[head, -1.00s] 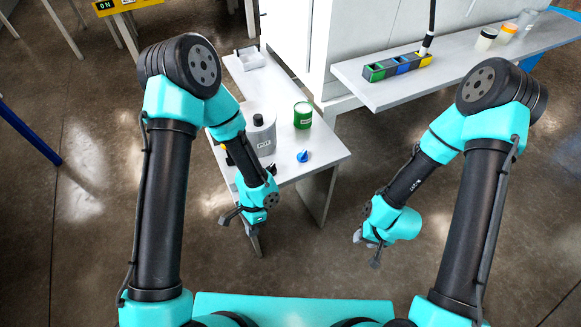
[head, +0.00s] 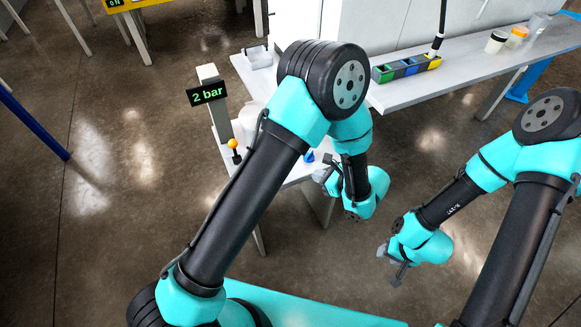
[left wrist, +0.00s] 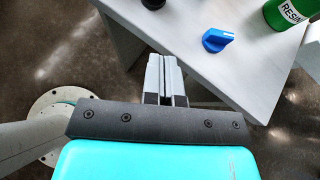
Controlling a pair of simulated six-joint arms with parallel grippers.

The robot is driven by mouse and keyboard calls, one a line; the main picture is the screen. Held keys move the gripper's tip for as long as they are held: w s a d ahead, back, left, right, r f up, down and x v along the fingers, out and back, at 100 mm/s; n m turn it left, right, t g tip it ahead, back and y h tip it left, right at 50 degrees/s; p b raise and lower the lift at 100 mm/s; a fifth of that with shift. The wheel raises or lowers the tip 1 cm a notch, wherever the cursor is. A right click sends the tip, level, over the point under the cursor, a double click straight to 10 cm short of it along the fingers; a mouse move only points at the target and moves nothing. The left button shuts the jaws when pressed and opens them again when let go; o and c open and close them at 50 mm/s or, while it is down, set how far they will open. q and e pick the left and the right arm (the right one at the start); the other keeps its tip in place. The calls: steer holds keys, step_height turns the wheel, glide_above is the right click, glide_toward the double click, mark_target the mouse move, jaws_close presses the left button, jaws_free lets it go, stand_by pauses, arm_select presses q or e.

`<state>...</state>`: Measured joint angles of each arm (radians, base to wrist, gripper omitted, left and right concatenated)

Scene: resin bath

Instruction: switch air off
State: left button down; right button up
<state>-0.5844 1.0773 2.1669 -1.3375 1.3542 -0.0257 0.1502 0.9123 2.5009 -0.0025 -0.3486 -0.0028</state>
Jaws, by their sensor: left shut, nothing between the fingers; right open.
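A black display (head: 207,94) reads "2 bar" in green on a grey post at the left of the small white table. Below it stands a small lever with an orange ball (head: 233,144), upright. A blue knob (head: 309,156) sits near the table's right front corner, partly behind my left arm; it also shows in the left wrist view (left wrist: 217,40). My left gripper (head: 326,178) is shut and empty, just right of the blue knob; its fingers (left wrist: 164,68) overlap the table edge in the wrist view. My right gripper (head: 390,268) is open and empty over the floor.
A green resin container (left wrist: 286,12) stands on the table behind the knob. A white shelf (head: 470,78) at the back right holds a row of coloured compartments (head: 410,70) and several cups. A yellow panel with a display (head: 115,3) is at the top left.

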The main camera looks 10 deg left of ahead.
arm_select(q)
steer(key=shift+a+f, duration=0.1)
steer(key=shift+a, duration=0.05)
steer(key=x, duration=1)
steer(key=shift+w+a, duration=0.2)
steer(key=shift+a, duration=0.35)
steer(key=shift+w+a, duration=0.2)
steer(key=shift+a, duration=0.35)
steer(key=shift+w+a, duration=0.3)
steer(key=shift+a, duration=0.35)
